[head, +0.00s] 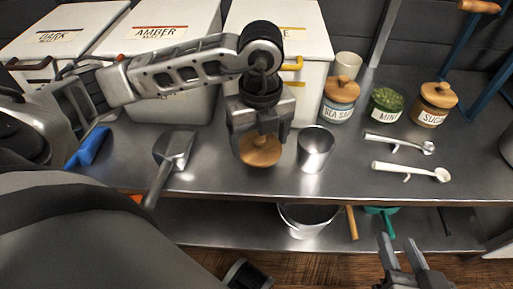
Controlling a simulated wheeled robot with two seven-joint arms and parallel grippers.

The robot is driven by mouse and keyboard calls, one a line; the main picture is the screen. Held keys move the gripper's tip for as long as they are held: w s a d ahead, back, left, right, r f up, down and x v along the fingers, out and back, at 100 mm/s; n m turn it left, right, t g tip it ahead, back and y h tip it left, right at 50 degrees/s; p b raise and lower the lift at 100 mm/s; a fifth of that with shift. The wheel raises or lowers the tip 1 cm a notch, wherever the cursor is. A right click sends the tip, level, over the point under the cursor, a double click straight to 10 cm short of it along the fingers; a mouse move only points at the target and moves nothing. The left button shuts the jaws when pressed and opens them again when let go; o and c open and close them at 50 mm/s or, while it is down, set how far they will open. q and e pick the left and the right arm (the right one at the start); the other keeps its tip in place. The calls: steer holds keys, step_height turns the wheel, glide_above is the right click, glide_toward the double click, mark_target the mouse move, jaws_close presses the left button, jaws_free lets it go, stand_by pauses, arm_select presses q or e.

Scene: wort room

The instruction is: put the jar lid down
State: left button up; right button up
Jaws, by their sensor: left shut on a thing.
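The round wooden jar lid (260,152) is under my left gripper (259,136), which is shut on it and points down. The lid is over the front part of the steel counter (225,182), left of a metal cup. I cannot tell whether it touches the counter. The mint jar (385,104) stands uncovered at the right, with green leaves showing. My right gripper (398,243) is low at the bottom right, in front of the counter, with its fingers apart and nothing between them.
The metal cup (316,149) stands close to the lid's right. A metal scoop (172,155) lies to its left. Lidded sea salt (340,98) and sugar (434,103) jars flank the mint jar. Two white-handled spoons (398,143) (410,171) lie at the right. White bins (280,50) stand behind.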

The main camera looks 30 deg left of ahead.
mark_target(257, 146)
arm_select(q)
steer(key=shift+w+a+f, duration=0.1)
steer(key=shift+a+f, duration=0.25)
steer(key=shift+f, duration=0.15)
steer(key=f+b, duration=0.1)
steer(key=f, duration=0.2)
steer(key=shift+w+a+f, duration=0.1)
steer(key=shift+a+f, duration=0.1)
steer(key=shift+f, duration=0.15)
steer(key=o, duration=0.9)
steer(key=shift+r, duration=0.55)
step_height(257, 146, up, 11)
steer(key=p, duration=0.3)
steer(key=shift+f, duration=0.2)
steer(key=shift+r, duration=0.35)
arm_select(e)
steer(key=shift+w+d+f+g+h, duration=0.1)
steer(key=shift+d+f+g+h, duration=0.15)
steer(key=shift+f, duration=0.15)
steer(key=shift+w+d+f+g+h, duration=0.15)
steer(key=shift+f+g, duration=0.1)
steer(key=shift+f, duration=0.15)
